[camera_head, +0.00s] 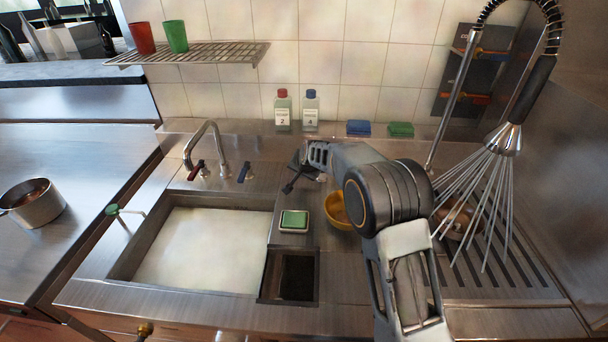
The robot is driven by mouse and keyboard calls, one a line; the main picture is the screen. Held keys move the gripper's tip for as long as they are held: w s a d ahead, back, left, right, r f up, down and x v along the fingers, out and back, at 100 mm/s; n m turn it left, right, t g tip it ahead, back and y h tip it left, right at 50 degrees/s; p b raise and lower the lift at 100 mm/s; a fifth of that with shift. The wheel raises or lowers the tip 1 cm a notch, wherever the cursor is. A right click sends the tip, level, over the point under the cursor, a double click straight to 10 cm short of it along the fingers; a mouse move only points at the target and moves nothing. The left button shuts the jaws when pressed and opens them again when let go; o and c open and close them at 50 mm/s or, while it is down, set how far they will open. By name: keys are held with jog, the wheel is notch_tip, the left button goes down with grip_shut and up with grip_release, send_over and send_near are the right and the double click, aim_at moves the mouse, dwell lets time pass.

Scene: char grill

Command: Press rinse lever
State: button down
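Which part is the rinse lever cannot be told for sure. A spray head (506,138) hangs at the right, with grey streaks like water jets fanning down from it. A green-knobbed lever (114,210) stands at the sink's left edge. A red-handled lever (197,169) and a blue-handled lever (245,173) sit by the curved faucet (207,136). My gripper (304,184) is over the counter behind the green sponge, right of the blue lever and apart from it. Its dark fingers look spread and empty. My arm hides part of the counter behind it.
The sink (118,268) holds whitish water. A green sponge (294,220), a yellow bowl (338,210) and a dark square opening (292,277) are near my arm. A brownish round vessel (458,217) is under the spray. Two bottles (311,109) stand at the wall; a pot (37,204) is at left.

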jog(key=shift+w+a, duration=0.2)
jog(key=shift+w, duration=0.2)
jog(key=shift+w+r, duration=0.1)
jog(key=shift+r, duration=0.1)
jog(key=shift+w+r, duration=0.15)
jog(key=shift+r, duration=0.05)
dwell(0.4)
jog(key=shift+s+a+f+b, duration=0.1)
jog(key=shift+s+f+b, duration=0.15)
jog(key=shift+s+b, duration=0.15)
jog(key=s+b, duration=0.1)
jog(key=s, duration=0.2)
jog(key=shift+a+f, duration=0.1)
jog(key=shift+a, duration=0.05)
jog(key=shift+s+a+r, duration=0.25)
jog(key=shift+s+r, duration=0.55)
jog(key=s+a+r, duration=0.3)
jog(key=r, duration=0.3)
jog(key=shift+s+a+r+b, duration=0.2)
jog(key=shift+s+r+b, duration=0.05)
jog(key=shift+s+b, duration=0.05)
